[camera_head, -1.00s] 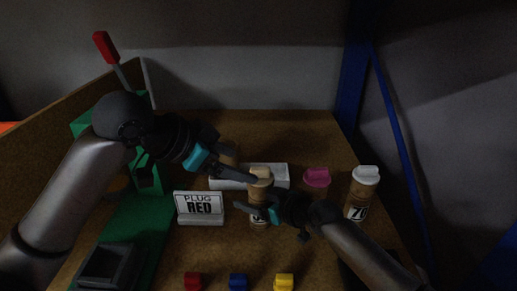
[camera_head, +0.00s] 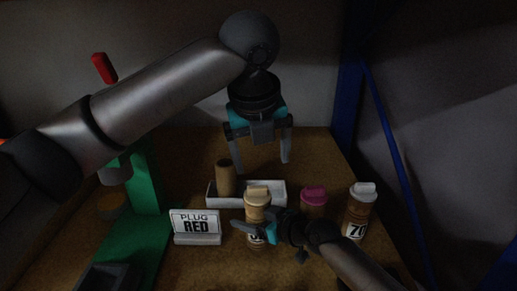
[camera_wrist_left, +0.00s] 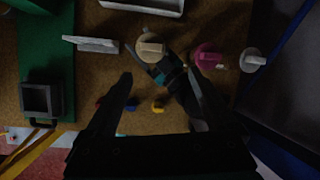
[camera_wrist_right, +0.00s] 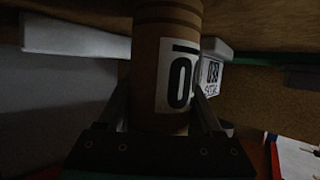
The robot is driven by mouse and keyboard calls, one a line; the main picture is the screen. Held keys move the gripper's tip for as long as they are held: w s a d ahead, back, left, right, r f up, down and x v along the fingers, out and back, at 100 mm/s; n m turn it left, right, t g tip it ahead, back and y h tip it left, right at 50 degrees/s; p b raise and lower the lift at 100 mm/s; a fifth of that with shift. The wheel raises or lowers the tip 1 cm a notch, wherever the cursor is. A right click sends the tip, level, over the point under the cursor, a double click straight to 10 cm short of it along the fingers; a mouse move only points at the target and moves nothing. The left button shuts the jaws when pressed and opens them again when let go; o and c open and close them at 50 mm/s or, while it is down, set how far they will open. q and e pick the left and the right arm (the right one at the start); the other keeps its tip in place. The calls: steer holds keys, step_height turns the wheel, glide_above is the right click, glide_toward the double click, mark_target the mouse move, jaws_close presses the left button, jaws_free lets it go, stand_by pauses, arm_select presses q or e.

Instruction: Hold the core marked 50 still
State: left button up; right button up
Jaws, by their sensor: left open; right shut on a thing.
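The core marked 50 (camera_head: 257,206) stands upright on the brown board with a beige plug in its top; only part of its number shows. My right gripper (camera_head: 256,228) is shut around it from the right. In the right wrist view the brown core (camera_wrist_right: 150,75) fills the space between the fingers, its label showing a 0. My left gripper (camera_head: 263,166) is open and empty, pointing down above and behind the white tray. In the left wrist view the beige plug (camera_wrist_left: 152,50) shows beyond the open left fingers (camera_wrist_left: 160,74).
The white tray (camera_head: 266,187) holds a plain brown core (camera_head: 225,178). A PLUG RED sign (camera_head: 196,224) stands left. A magenta-plugged core (camera_head: 313,198) and white-plugged core marked 70 (camera_head: 359,212) stand right. Red (camera_wrist_left: 100,102), blue (camera_wrist_left: 131,105) and yellow plugs (camera_wrist_left: 158,106) lie in front.

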mark_target(257, 187)
arm_select(q)
steer(key=w+f, duration=0.1)
steer(key=f, duration=0.2)
steer(key=w+f+m, duration=0.1)
steer(key=w+f, duration=0.1)
steer(key=f, duration=0.1)
steer(key=w+f+m+y, duration=0.1)
steer(key=w+f, duration=0.1)
steer(key=f, duration=0.2)
steer(key=shift+a, duration=0.4)
jaws_close()
steer(key=shift+r, duration=0.1)
stand_by(1.0)
steer(key=shift+r, duration=0.1)
steer(key=shift+r, duration=4.05)
